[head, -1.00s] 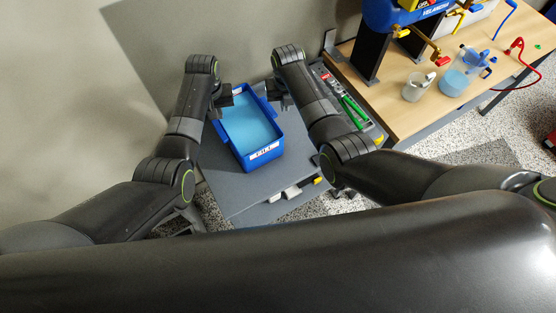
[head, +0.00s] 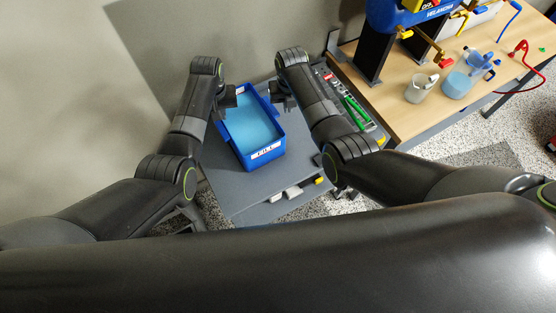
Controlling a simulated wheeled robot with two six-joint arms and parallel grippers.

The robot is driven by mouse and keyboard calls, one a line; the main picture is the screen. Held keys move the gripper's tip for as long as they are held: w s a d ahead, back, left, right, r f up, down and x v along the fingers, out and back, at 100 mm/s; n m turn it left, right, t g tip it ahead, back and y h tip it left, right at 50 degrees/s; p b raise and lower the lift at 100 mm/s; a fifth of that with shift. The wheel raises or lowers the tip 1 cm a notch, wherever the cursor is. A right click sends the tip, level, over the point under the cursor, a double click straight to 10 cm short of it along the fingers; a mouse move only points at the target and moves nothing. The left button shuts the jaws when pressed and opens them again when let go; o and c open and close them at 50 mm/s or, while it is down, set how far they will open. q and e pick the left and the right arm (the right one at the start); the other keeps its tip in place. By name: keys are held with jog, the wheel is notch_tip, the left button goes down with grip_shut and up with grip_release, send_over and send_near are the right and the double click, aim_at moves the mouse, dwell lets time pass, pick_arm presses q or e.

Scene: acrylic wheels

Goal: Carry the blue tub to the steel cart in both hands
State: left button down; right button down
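The blue tub (head: 262,161) sits on, or just over, a grey flat top (head: 230,185) that looks like the steel cart. It is filled with light blue liquid or has a light blue inside, and a white label is on its near end. My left gripper (head: 229,98) is at the tub's far left rim. My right gripper (head: 276,92) is at its far right rim. Both are small, dark and partly hidden by my wrists, so I cannot tell whether their fingers are closed on the rim.
A wooden bench (head: 398,118) stands at the right with a blue machine (head: 395,14), a beaker (head: 419,88) and a blue-filled jug (head: 456,84). A tray of tools (head: 352,104) lies between the cart and bench. A wall (head: 75,100) is close on the left.

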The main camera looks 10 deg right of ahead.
pick_arm(q)
jog(key=shift+f, duration=0.5)
jog(key=c, duration=1.6)
grip_release()
jog(key=shift+c, duration=0.2)
pick_arm(e)
jog(key=shift+f, duration=0.55)
jog(key=c, duration=2)
grip_release()
jog(key=shift+s+f, duration=0.1)
jog(key=shift+f, duration=0.1)
jog(key=o, duration=0.4)
jog(key=shift+r, duration=0.1)
jog(key=shift+c, duration=0.2)
pick_arm(q)
jog(key=shift+f, duration=0.15)
jog(key=shift+r, duration=0.2)
pick_arm(e)
jog(key=shift+r, duration=0.1)
pick_arm(q)
notch_tip(320, 180, up, 9)
jog(key=shift+s+f, duration=0.15)
jog(key=shift+s, duration=0.15)
